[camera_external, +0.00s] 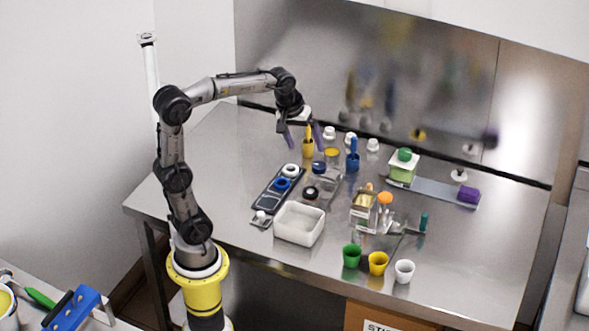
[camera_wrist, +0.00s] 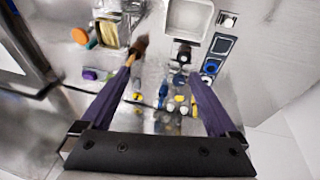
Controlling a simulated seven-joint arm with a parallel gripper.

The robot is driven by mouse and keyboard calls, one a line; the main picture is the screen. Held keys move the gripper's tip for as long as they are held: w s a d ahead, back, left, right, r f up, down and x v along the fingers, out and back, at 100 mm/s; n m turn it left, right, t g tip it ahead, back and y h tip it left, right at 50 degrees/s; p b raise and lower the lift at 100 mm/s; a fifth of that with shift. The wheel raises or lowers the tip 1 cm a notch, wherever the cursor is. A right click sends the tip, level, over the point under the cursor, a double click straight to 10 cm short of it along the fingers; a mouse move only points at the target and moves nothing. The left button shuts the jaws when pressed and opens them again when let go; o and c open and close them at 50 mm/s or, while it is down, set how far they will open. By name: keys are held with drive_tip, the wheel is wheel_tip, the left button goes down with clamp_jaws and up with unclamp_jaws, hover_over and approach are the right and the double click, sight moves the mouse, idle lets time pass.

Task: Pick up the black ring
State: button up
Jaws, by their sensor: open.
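The black ring (camera_external: 311,192) appears as a small dark round piece with a pale centre, on the table between the white bin and a clear container. In the wrist view a small dark piece (camera_wrist: 184,56) below the bin looks like the same ring, though its shape is blurred. My gripper (camera_external: 303,143) is open, with its purple fingers pointing down above the table, behind and above the ring. In the wrist view my gripper (camera_wrist: 161,72) has its fingers spread apart with nothing held between them; the dark piece lies near the right fingertip.
A dark slotted tray (camera_external: 264,203) holds a blue ring (camera_external: 282,184) and a white ring (camera_external: 291,170). A white bin (camera_external: 299,223) stands in front. Yellow (camera_external: 308,149) and blue (camera_external: 352,161) holders stand upright near my fingers. The table's left side is clear.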

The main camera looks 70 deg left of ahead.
drive_tip(key=w+a+f+n+g, duration=0.2)
drive_tip(key=w+a+f+n, duration=0.1)
drive_tip(key=w+a+f, duration=0.45)
drive_tip(key=n+g, duration=0.1)
drive_tip(key=g, duration=0.1)
hover_over(311, 190)
wheel_tip(311, 190, down, 7)
drive_tip(key=shift+h, duration=0.4)
wheel_tip(311, 190, down, 13)
drive_tip(key=shift+f, duration=0.1)
drive_tip(key=c, duration=1.4)
drive_tip(key=shift+r, duration=0.2)
